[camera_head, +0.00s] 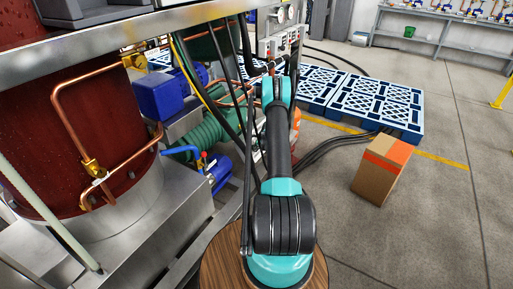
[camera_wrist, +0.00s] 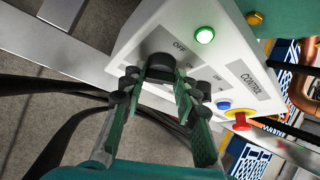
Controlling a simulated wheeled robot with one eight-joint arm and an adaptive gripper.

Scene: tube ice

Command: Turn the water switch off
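In the wrist view, a white control box (camera_wrist: 225,70) carries a dark round switch knob (camera_wrist: 160,63), with an "OFF" label beside it. A green lamp (camera_wrist: 205,35) on the box is lit. My gripper (camera_wrist: 163,88) is in front of the panel with its green-padded fingers apart and their tips close to the knob. The knob appears between and just beyond the tips; I cannot tell whether they touch it. The knob's lower part is hidden by the fingers. In the head view the box (camera_head: 283,40) stands beyond my arm; my gripper is hard to make out there.
A blue button (camera_wrist: 223,105) and a red button (camera_wrist: 241,124) sit on the same panel, right of my fingers. Black cables (camera_wrist: 50,90) run below the box. Blue pallets (camera_head: 375,100) and a cardboard box (camera_head: 381,172) stand on the floor. Copper-piped tanks (camera_head: 60,130) are at left.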

